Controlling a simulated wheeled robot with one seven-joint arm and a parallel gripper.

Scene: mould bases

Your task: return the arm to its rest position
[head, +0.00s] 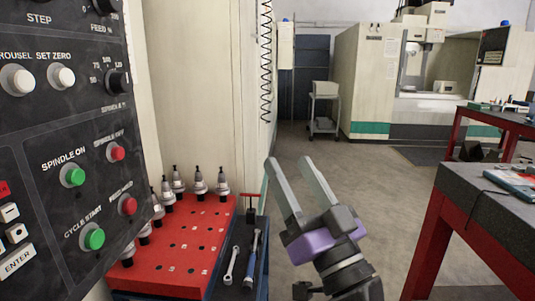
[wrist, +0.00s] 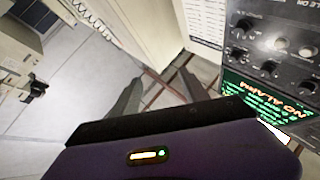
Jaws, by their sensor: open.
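My gripper (head: 291,176) is in the lower middle of the head view, with its two long grey fingers pointing up and away. The fingers are apart, with nothing between them. It is in open air, to the right of the red tool tray and clear of it. In the wrist view my gripper (wrist: 155,90) shows its purple body at the bottom and two dark fingers spread apart.
A control panel (head: 60,130) with knobs and buttons fills the left. A red tray (head: 185,265) holds several tool holders; wrenches (head: 250,262) lie beside it. A red-legged bench (head: 450,225) stands right. Open floor (head: 370,185) reaches back to a machine (head: 370,80) and a cart (head: 324,110).

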